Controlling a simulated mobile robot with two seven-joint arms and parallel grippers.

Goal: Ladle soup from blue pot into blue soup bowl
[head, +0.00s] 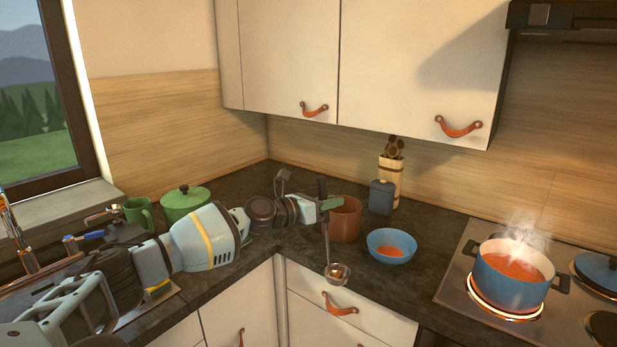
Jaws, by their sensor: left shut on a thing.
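The blue pot (512,288) stands on a glowing burner at the right, full of orange-red steaming soup. The blue soup bowl (386,253) sits on the dark counter left of the stove, with some orange soup in it. My left gripper (322,204) is shut on the ladle (326,240), left of the bowl. My right gripper is not in view.
A brown pot (345,219) stands just behind my left gripper. A utensil holder (390,182), a dark blue container (381,197), a green lidded pot (186,203) and a green mug (139,213) stand along the back. A blue lid (598,270) lies right of the pot. Counter between bowl and stove is clear.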

